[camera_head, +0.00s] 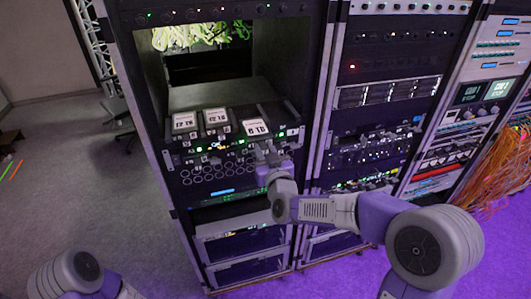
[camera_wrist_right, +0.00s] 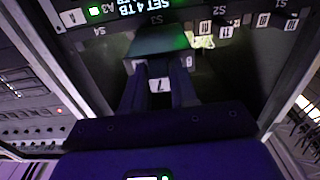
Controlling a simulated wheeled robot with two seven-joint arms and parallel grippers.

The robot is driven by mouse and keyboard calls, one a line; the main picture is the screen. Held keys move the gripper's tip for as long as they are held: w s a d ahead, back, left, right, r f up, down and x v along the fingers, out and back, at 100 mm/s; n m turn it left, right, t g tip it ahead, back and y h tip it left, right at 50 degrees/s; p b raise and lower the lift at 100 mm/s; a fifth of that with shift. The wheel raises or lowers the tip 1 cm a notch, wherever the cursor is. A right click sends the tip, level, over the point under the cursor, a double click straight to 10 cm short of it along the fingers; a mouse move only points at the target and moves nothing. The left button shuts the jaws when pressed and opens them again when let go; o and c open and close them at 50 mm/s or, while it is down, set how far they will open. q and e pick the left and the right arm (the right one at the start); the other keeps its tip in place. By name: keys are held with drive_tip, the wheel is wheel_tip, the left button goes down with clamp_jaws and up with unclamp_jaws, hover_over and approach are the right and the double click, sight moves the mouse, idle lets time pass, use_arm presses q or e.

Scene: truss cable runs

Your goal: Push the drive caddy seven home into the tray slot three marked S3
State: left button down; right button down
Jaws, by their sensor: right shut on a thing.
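Caddy seven (camera_wrist_right: 160,44) is a dark block with a green glow on it and a white tag marked 7 at its near end. My right gripper (camera_wrist_right: 160,68) is shut on the caddy's near end, one finger on each side. In the head view the right gripper (camera_head: 268,161) is at the front of the tray (camera_head: 180,158), and the caddy is mostly hidden there. My left gripper is out of view.
Three white-labelled units (camera_head: 216,117) stand on top of the tray unit. Rack posts (camera_head: 312,130) stand at the sides. A second equipment rack (camera_head: 385,95) is to the right.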

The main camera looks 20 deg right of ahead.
sight(261, 143)
drive_tip(key=shift+b, duration=0.35)
idle(0.5)
drive_tip(key=shift+w, duration=0.15)
drive_tip(key=shift+w+r, duration=0.1)
drive_tip(key=shift+w, duration=0.55)
drive_tip(key=shift+w, duration=0.25)
drive_tip(key=shift+w, duration=0.45)
drive_tip(key=shift+b, duration=0.35)
drive_tip(key=shift+w, duration=0.15)
drive_tip(key=shift+w+a+p, duration=0.15)
drive_tip(key=shift+w+p, duration=0.2)
drive_tip(key=shift+w, duration=2.55)
